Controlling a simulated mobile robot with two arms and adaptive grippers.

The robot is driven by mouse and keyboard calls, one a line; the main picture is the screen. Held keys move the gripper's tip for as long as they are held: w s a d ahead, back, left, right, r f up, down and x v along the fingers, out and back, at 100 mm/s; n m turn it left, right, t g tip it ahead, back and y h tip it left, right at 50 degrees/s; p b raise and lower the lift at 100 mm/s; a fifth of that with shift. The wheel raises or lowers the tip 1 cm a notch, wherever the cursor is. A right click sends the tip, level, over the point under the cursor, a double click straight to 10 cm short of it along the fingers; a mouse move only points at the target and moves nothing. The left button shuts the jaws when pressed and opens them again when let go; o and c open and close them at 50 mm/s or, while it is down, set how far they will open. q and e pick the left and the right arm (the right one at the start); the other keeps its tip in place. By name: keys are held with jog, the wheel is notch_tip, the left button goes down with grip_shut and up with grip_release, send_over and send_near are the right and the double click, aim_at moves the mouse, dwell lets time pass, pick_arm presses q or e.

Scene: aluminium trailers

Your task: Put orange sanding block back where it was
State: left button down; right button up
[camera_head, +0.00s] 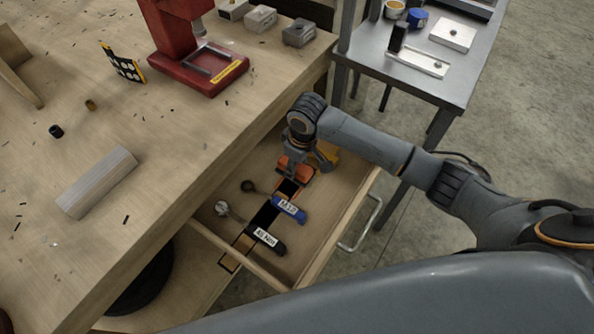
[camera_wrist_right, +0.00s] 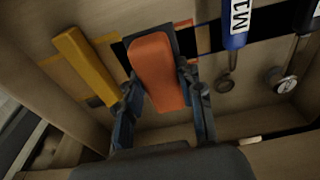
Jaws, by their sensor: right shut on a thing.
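The orange sanding block (camera_head: 296,171) is in the open drawer (camera_head: 345,212), low over or on a black marked patch on its floor. My right gripper (camera_head: 298,160) reaches down into the drawer and is shut on the block. In the right wrist view the orange block (camera_wrist_right: 158,72) lies between the two fingers of my right gripper (camera_wrist_right: 163,100), with a black patch (camera_wrist_right: 180,40) behind its top end. I cannot tell whether the block touches the drawer floor. My left gripper is not in view.
Beside the block in the drawer is a yellow tool (camera_wrist_right: 84,62). A blue-handled tool (camera_head: 290,209) and a black-handled tool (camera_head: 268,240) also lie there. A red press (camera_head: 200,60) and a metal bar (camera_head: 97,182) are on the bench. A metal table (camera_head: 440,80) stands behind.

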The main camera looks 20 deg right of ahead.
aim_at(297, 172)
jog(key=shift+w+d+f, duration=0.1)
jog(key=shift+w+f, duration=0.1)
jog(key=shift+f, duration=1.6)
jog(key=shift+f, duration=0.1)
jog(key=o, duration=1)
jog(key=r, duration=0.8)
jog(key=s+d+r, duration=0.1)
jog(key=r, duration=0.3)
jog(key=shift+r+p, duration=0.1)
jog(key=shift+p, duration=0.25)
jog(key=shift+a, duration=0.1)
